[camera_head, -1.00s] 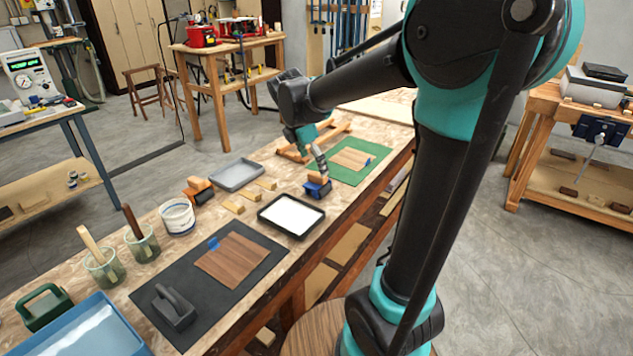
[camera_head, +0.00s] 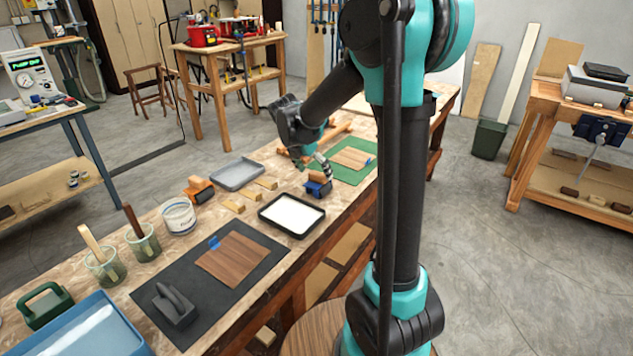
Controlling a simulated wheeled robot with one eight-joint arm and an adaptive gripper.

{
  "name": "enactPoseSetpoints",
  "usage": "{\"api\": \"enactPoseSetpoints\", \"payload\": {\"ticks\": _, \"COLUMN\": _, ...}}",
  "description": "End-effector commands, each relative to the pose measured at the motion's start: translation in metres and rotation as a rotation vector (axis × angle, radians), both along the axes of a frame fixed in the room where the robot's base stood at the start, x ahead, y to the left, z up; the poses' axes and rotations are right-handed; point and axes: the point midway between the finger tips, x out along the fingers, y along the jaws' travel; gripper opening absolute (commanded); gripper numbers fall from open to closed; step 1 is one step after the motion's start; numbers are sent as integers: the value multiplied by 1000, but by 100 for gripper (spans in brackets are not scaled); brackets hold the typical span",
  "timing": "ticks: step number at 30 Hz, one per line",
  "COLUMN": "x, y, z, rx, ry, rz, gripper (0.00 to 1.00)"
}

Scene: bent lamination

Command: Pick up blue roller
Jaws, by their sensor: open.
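The blue roller (camera_head: 319,188) stands on the workbench just behind the white-filled black tray. My gripper (camera_head: 324,170) is open, low over the bench, right at the roller's upper right side. One finger shows beside the wooden top; the rest of the jaws is small and partly hidden, so I cannot tell whether they touch it.
The black tray (camera_head: 264,215) lies in front of the roller. A green mat (camera_head: 373,173) with a wood panel lies right behind. A dark mat (camera_head: 150,292) is at front.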

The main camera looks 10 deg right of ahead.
Motion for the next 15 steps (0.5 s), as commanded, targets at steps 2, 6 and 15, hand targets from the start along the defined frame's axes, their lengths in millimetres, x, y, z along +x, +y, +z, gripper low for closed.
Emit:
{"api": "enactPoseSetpoints", "payload": {"ticks": 2, "x": 1, "y": -2, "z": -5, "rx": 0, "ry": 0, "rz": 0, "gripper": 84}}
{"api": "enactPoseSetpoints", "payload": {"ticks": 6, "x": 2, "y": -5, "z": -12, "rx": 0, "ry": 0, "rz": -1, "gripper": 84}}
{"api": "enactPoseSetpoints", "payload": {"ticks": 15, "x": 9, "y": -22, "z": -48, "rx": 1, "ry": -1, "rz": -1, "gripper": 84}}
